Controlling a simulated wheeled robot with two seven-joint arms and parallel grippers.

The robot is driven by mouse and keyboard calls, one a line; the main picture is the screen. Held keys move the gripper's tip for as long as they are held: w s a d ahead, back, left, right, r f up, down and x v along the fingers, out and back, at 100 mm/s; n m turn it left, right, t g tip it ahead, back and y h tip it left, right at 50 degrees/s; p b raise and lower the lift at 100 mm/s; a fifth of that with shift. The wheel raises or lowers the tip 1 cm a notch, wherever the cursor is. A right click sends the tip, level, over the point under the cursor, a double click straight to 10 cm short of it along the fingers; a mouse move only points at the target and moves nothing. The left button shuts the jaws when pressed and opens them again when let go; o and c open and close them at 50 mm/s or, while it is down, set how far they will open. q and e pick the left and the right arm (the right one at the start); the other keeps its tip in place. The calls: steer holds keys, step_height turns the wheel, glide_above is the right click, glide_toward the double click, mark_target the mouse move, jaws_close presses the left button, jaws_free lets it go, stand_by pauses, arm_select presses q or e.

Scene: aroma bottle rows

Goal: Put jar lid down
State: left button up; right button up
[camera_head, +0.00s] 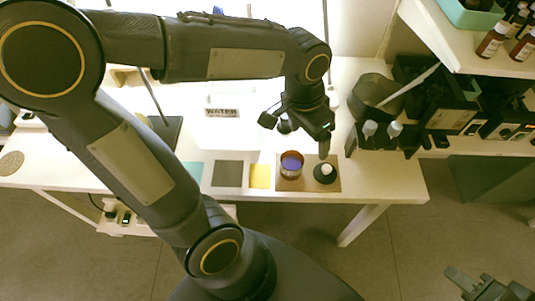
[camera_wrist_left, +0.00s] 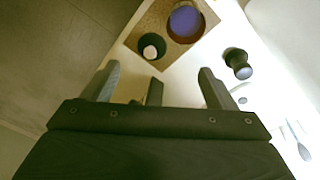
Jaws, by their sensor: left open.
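The jar lid, dark and round with a white knob (camera_head: 325,173), lies on a brown mat (camera_head: 305,185) at the table's front edge. It also shows in the wrist view (camera_wrist_left: 152,48). A jar with purple-blue contents (camera_head: 291,164) stands just left of the lid on the mat; its top is open in the wrist view (camera_wrist_left: 186,21). The two are apart. My left gripper (camera_head: 326,142) is above and behind the lid. Its fingers (camera_wrist_left: 158,82) are spread, with nothing seen held between them. My right gripper (camera_head: 492,287) is at the lower right corner, partly cut off.
A yellow mat (camera_head: 260,176) and a grey mat (camera_head: 228,174) lie left of the brown one. A black rack with small bottles (camera_head: 383,138) stands to the right. A shelf with brown bottles (camera_head: 491,41) is at the upper right. The table's front right is clear.

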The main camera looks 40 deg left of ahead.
arm_select(q)
steer(key=s+a+n+t+h, duration=0.1)
steer(key=s+a+n+t, duration=0.1)
steer(key=s, duration=0.3)
steer(key=s+a+r+n+t+h, duration=0.1)
steer(key=s+a+n+t, duration=0.1)
steer(key=s, duration=0.4)
steer(key=shift+s+n, duration=0.2)
steer(key=shift+n, duration=0.7)
steer(key=shift+r, duration=0.15)
